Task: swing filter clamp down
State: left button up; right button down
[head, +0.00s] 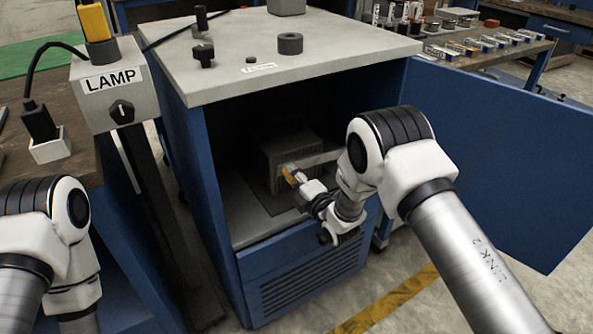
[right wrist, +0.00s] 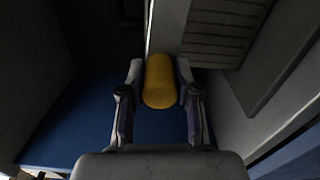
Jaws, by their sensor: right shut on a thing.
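The filter clamp shows as a pale bar (head: 318,159) across the front of a grey vented box (head: 290,143) inside the open blue cabinet. A yellow grip (head: 288,170) is at its left end in the head view. My right gripper (head: 297,179) reaches into the cabinet and is shut on the yellow grip. In the right wrist view the yellow grip (right wrist: 159,82) sits between the two fingers (right wrist: 158,95). My right arm hides part of the cabinet's inside. My left arm is at the lower left, with its gripper out of view.
The cabinet's blue door (head: 490,150) stands open on the right. Its grey top (head: 330,45) carries black knobs and a dark ring (head: 290,43). A post with a LAMP box (head: 115,85) stands left of the cabinet. A side table behind holds small items.

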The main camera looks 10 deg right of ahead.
jog(key=shift+f+n+b, duration=0.6)
jog(key=shift+f+b, duration=0.05)
jog(key=shift+f, duration=0.65)
jog(key=shift+s+f, duration=0.1)
jog(key=c, duration=0.8)
grip_release()
jog(key=shift+f, duration=0.1)
jog(key=v, duration=1.2)
